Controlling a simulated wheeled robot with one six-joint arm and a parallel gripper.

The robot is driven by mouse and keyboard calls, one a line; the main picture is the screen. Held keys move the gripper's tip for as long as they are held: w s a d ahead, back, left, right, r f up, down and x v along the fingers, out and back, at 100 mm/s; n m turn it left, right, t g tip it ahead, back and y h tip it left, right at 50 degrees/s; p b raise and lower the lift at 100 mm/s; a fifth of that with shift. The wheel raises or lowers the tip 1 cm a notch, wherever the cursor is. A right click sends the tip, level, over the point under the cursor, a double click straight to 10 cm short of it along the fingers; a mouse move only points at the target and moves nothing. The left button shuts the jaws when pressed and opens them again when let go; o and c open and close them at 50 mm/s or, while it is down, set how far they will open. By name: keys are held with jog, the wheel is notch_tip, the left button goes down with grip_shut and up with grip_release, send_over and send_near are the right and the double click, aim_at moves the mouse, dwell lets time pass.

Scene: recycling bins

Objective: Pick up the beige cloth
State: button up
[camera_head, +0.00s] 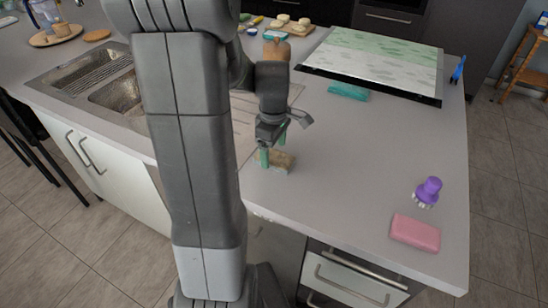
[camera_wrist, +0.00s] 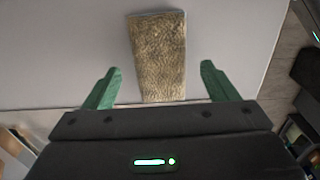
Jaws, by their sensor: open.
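The beige cloth (camera_wrist: 158,60) is a rough, textured rectangle lying on the grey countertop, close to its front edge. In the head view the cloth (camera_head: 284,161) shows partly behind my gripper (camera_head: 272,157). In the wrist view my gripper (camera_wrist: 157,85) is open, with one green finger on each side of the cloth's near end. Nothing is held between the fingers. I cannot tell how high the fingertips are above the counter.
A pink sponge (camera_head: 415,233) and a purple brush (camera_head: 428,190) lie on the counter at right. A teal sponge (camera_head: 348,91) lies before a green-and-white board (camera_head: 375,60). A sink (camera_head: 115,90) is at left. The counter (camera_head: 345,150) between cloth and brush is clear.

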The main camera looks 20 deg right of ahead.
aim_at(274, 155)
jog(key=shift+f, duration=0.7)
jog(key=c, duration=1.1)
notch_tip(274, 155, up, 10)
jog(key=shift+r, duration=0.1)
jog(key=shift+c, duration=0.2)
